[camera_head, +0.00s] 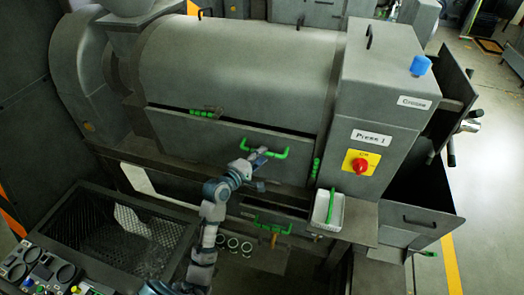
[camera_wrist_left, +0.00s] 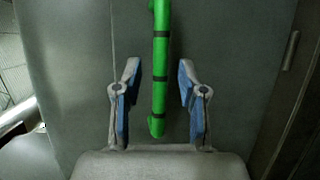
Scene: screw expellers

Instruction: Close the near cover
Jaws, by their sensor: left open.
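The near cover (camera_head: 190,140) is a grey panel along the front of the big press drum, below its curved body. Its top edge stands out from the drum, so it looks open, though I cannot tell how far. A green bar handle (camera_head: 282,154) sits on it. My left gripper (camera_head: 258,158) is at this handle. In the left wrist view the open blue-padded fingers (camera_wrist_left: 159,95) stand on either side of the green handle (camera_wrist_left: 160,60), with gaps on both sides. The handle's lower end lies between them. My right gripper is not in view.
A white tray (camera_head: 321,221) with a green handle sits on the ledge to the right. The control box (camera_head: 385,105) has a red knob (camera_head: 360,165). A mesh bin (camera_head: 65,225) stands at lower left. A lower green handle (camera_head: 270,227) is below my arm.

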